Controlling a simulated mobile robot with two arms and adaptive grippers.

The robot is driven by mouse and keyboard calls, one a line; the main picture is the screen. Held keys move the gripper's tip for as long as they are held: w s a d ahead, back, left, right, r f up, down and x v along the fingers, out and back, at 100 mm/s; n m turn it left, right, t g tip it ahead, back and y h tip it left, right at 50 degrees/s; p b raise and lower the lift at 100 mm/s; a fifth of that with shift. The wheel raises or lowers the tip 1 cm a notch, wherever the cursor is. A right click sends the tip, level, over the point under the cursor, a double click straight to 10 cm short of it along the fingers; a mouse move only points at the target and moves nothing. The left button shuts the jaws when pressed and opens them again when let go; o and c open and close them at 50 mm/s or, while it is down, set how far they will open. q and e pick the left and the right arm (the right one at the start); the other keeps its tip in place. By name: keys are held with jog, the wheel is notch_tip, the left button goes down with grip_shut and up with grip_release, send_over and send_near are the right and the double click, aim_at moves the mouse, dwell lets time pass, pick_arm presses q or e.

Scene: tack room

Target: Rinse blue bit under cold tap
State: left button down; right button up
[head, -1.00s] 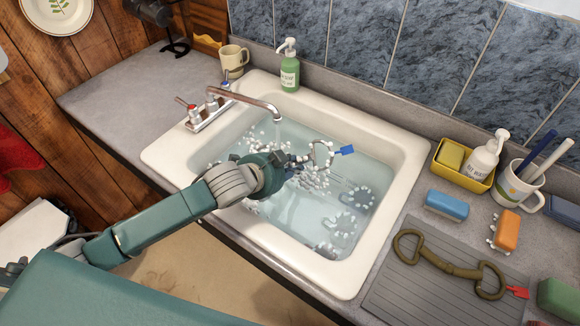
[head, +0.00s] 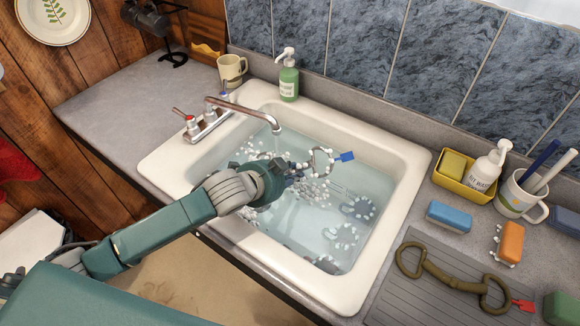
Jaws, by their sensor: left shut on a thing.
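My left gripper (head: 290,172) is shut on the blue bit (head: 320,161), a metal bit with a ring and a blue tag (head: 346,156). White foam clings to the bit, which is held over the basin, to the right of and nearer than the spout end. The gripper's fingers are partly hidden by its own wrist. The tap (head: 243,111) has a chrome spout over the basin, a red-marked handle (head: 190,119) and a blue-marked one (head: 225,94). My right gripper is not in view.
The white sink (head: 408,190) holds water, foam and several submerged bits (head: 342,236). A green soap bottle (head: 289,80) and a mug (head: 231,68) stand behind. At right are a yellow caddy (head: 470,182), brushes and a red-tagged bit (head: 450,281) on the drainboard (head: 400,308).

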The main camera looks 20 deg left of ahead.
pick_arm(q)
jog(key=shift+s+d+p, duration=0.25)
jog(key=shift+d+p, duration=0.05)
jog(key=shift+d, duration=0.35)
jog(key=shift+d, duration=0.15)
jog(key=shift+w+a+r, duration=0.1)
jog(key=shift+a, duration=0.2)
jog(key=shift+w+a+p, duration=0.25)
jog(key=shift+a+p, duration=0.05)
jog(key=shift+a, duration=0.4)
jog(key=shift+w+a+p, duration=0.25)
jog(key=shift+a+p, duration=0.05)
jog(key=shift+a, duration=0.4)
jog(key=shift+w+d, duration=0.1)
jog(key=shift+d, duration=0.1)
jog(key=shift+w+d, duration=0.25)
jog(key=shift+d, duration=0.25)
jog(key=shift+w+d, duration=0.2)
jog(key=shift+d, duration=0.25)
jog(key=shift+s, duration=0.1)
dwell(0.4)
